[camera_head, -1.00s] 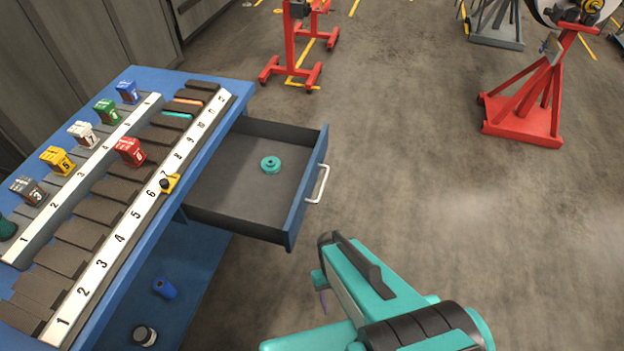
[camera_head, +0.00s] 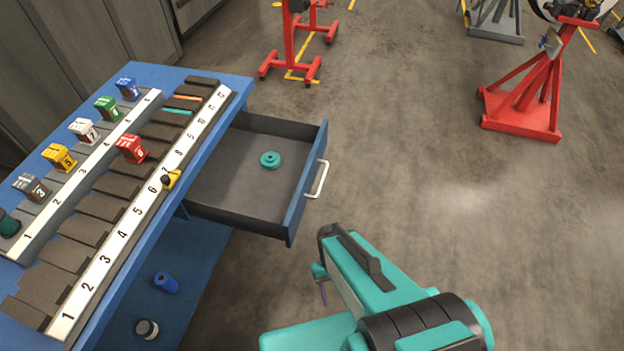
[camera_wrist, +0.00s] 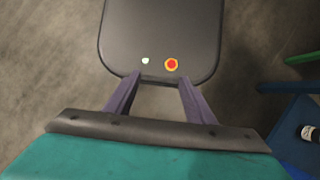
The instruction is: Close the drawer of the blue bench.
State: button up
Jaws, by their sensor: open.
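The blue bench (camera_head: 228,95) stands at the left in the head view. Its drawer (camera_head: 290,205) is pulled out to the right, with a grey inside, a blue front and a white handle (camera_head: 318,180). A teal round part (camera_head: 270,160) lies on the drawer floor. My gripper shows in the wrist view (camera_wrist: 160,90) with two purple fingers spread apart and nothing between them. In the head view my teal arm is in front of and to the right of the drawer, apart from it; the fingers are mostly hidden there.
Numbered racks with coloured blocks, among them a red block (camera_head: 131,148), cover the bench top. A blue part (camera_head: 166,283) and a dark jar (camera_head: 146,328) sit on the lower shelf. Red stands (camera_head: 525,100) are farther back. The floor right of the drawer is clear.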

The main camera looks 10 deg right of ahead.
jog(key=shift+f+b, duration=0.3)
jog(key=c, duration=0.7)
jog(key=f+b, duration=0.4)
jog(key=shift+s+f, duration=0.15)
jog(key=shift+s, duration=0.1)
grip_shut()
jog(key=shift+s, duration=0.1)
